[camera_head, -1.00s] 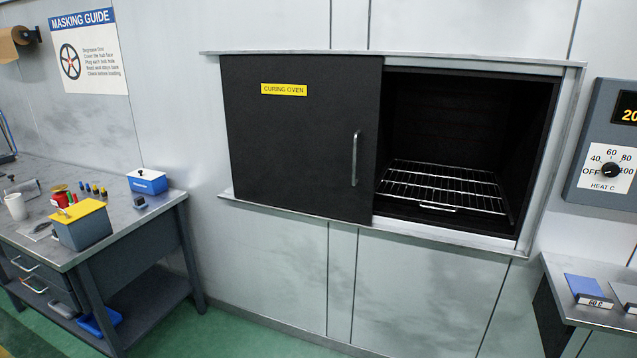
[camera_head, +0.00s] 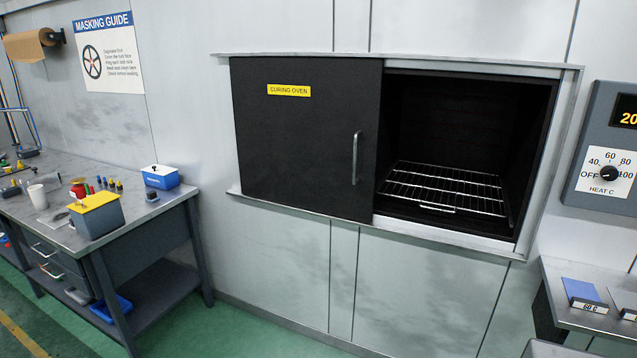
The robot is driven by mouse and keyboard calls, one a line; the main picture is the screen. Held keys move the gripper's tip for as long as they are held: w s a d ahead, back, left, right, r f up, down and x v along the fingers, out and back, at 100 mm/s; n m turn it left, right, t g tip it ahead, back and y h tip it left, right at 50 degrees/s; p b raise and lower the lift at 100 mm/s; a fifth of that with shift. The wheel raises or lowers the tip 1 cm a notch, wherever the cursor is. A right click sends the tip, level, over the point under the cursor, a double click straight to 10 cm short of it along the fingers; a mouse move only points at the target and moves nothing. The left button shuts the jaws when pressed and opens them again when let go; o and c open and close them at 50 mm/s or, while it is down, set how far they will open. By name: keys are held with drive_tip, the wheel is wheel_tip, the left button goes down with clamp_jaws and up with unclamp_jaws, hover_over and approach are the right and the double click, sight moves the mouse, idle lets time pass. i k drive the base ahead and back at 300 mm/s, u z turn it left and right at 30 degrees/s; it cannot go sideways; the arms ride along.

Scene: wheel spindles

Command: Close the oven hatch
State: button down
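The oven hatch (camera_head: 305,145) is a black sliding panel with a yellow "CURING OVEN" label and a vertical metal handle (camera_head: 356,158) near its right edge. It stands slid to the left on its rails, so the oven opening (camera_head: 460,120) to its right is uncovered. Inside the dark opening lies an empty wire rack (camera_head: 445,187). My gripper is not in view.
A workbench (camera_head: 150,215) with tools, a yellow-lidded box (camera_head: 97,215) and a blue box (camera_head: 160,177) stands at the left. A heat control panel (camera_head: 605,160) hangs right of the oven, above a shelf (camera_head: 560,275). Green floor shows below the wall.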

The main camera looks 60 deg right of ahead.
sight(308, 129)
drive_tip(key=k, duration=0.2)
drive_tip(key=u, duration=1.55)
drive_tip(key=k, duration=0.65)
drive_tip(key=z, duration=0.6)
drive_tip(key=k, duration=0.7)
drive_tip(key=z, duration=0.85)
drive_tip(key=i, duration=1.55)
drive_tip(key=z, duration=0.15)
